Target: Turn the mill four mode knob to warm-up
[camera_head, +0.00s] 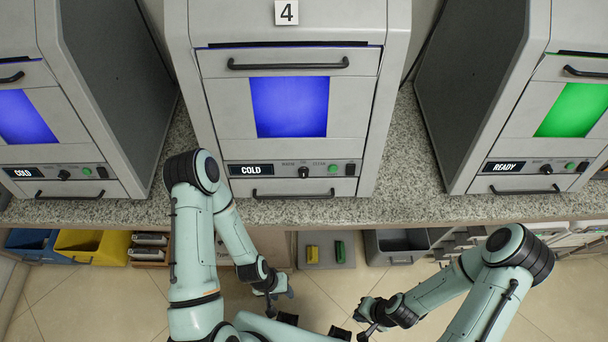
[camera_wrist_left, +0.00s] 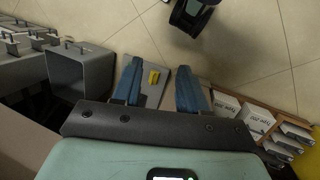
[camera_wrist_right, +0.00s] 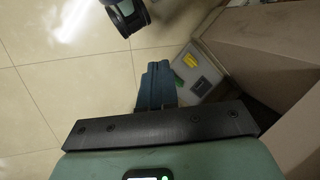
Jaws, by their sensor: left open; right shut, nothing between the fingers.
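Mill four (camera_head: 205,100) stands in the middle of the head view, under a plate marked 4. Its window glows blue and its display (camera_head: 251,169) reads COLD. Its mode knob (camera_head: 303,172) is a small black knob on the front panel, right of the display; its pointer and labels are too small to read surely. My left gripper (camera_head: 280,296) is open and empty, below the counter edge and well short of the knob; its spread fingers show in the left wrist view (camera_wrist_left: 158,82). My right gripper (camera_head: 364,318) is shut and empty, lower and to the right; its closed fingers show in the right wrist view (camera_wrist_right: 156,84).
A green button (camera_head: 333,169) and a black switch (camera_head: 350,169) sit right of the knob. A handle (camera_head: 305,194) is below. The granite counter (camera_head: 405,150) juts out above bins (camera_head: 398,255). Other mills flank it: COLD left, READY (camera_head: 504,167) right.

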